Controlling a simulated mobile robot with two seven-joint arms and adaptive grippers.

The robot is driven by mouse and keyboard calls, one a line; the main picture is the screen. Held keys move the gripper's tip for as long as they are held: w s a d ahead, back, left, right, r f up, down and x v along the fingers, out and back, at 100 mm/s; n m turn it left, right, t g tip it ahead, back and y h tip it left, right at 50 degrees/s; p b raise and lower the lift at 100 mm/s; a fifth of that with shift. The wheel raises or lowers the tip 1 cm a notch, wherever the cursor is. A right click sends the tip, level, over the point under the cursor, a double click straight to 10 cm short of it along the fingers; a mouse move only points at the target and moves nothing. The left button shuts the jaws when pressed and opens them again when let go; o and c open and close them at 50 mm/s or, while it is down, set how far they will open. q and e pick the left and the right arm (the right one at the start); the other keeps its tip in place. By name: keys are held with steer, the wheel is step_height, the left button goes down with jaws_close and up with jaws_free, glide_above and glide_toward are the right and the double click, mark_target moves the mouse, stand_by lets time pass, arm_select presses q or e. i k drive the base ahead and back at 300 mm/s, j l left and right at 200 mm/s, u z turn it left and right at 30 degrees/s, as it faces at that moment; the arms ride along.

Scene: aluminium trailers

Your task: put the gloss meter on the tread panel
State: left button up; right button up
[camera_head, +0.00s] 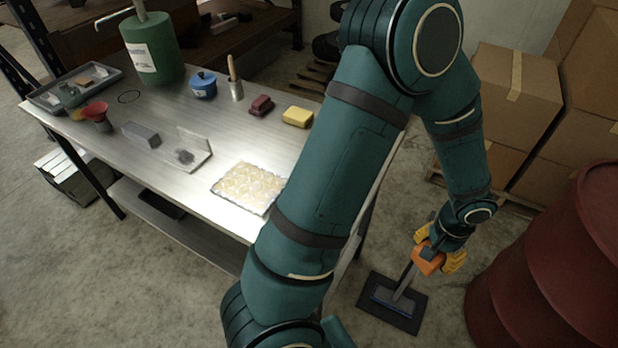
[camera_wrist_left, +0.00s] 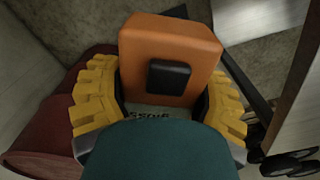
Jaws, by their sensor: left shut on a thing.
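The gloss meter (camera_head: 429,261) is an orange block with a black square on its face; it also shows large in the left wrist view (camera_wrist_left: 170,58), with part of a lettered label below it. My left gripper (camera_head: 438,258), with yellow padded fingers, is shut on the gloss meter and holds it right of the table, low over the floor area. The fingers close on both sides of it in the left wrist view (camera_wrist_left: 160,100). The tread panel (camera_head: 250,187), a shiny plate with a raised pattern, lies flat near the table's front edge, left of my arm. My right gripper is not in view.
The metal table (camera_head: 200,205) also bears a grey block, a bent plate, a yellow block (camera_head: 297,117), a dark red block, a blue pot and a green canister (camera_head: 151,48). A dark base plate (camera_head: 392,303) with a post stands below my gripper. Red drum (camera_head: 560,265) and cartons stand right.

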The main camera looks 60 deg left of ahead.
mark_target(250, 183)
steer(key=k+j+z, duration=0.1)
steer(key=k+z, duration=0.2)
steer(key=z, duration=0.15)
steer(key=k+z, duration=0.3)
steer(key=z, duration=0.2)
steer(key=k+j+z, duration=0.15)
steer(key=k+z, duration=0.2)
steer(key=k, duration=0.2)
steer(key=j+u, duration=0.15)
steer(key=u, duration=0.25)
steer(key=k+j+u, duration=0.1)
steer(key=u, duration=0.3)
steer(key=j+u, duration=0.2)
steer(key=u, duration=0.2)
steer(key=i+j, duration=0.1)
steer(key=j, duration=0.15)
steer(key=i+j, duration=0.1)
steer(key=j, duration=0.2)
